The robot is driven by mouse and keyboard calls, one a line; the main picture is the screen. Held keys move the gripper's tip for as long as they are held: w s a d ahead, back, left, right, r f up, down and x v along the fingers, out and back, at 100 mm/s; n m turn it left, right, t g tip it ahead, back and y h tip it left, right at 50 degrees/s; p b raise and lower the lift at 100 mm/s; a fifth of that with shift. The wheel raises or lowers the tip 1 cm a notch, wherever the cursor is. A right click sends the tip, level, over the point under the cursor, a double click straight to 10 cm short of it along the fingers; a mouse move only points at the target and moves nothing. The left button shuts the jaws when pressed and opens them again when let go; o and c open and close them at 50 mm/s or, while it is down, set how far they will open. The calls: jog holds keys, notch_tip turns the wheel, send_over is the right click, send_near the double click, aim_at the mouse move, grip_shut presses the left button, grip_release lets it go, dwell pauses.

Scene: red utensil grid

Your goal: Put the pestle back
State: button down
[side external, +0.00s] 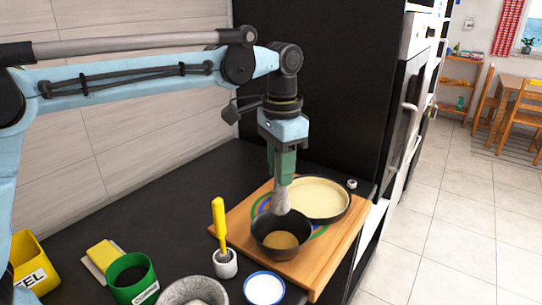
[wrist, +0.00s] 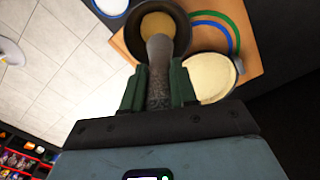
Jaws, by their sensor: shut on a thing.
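My gripper (side external: 281,178) is shut on the grey stone pestle (side external: 281,199), which hangs roughly upright from the green fingers. The pestle also shows between the fingers in the wrist view (wrist: 159,55). Its lower end is at the dark bowl (side external: 264,246), near the far rim in the side view; I cannot tell whether it touches the bowl. The bowl holds something yellow-brown. A grey speckled stone mortar (side external: 168,299) stands at the front of the counter, partly cut off by the picture's lower edge, with something pale inside.
The dark bowl stands on a wooden board (side external: 335,250), in front of a round pan (side external: 318,198) with pale filling. A white holder (side external: 225,263) with a yellow-handled tool, a blue-rimmed white dish (side external: 264,289) and a green container (side external: 131,278) stand near the mortar.

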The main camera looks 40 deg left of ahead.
jog(key=a, duration=1.3)
notch_tip(320, 180, down, 10)
jog(key=shift+s+a, duration=0.25)
jog(key=c, duration=0.9)
grip_release()
jog(key=shift+f, duration=0.1)
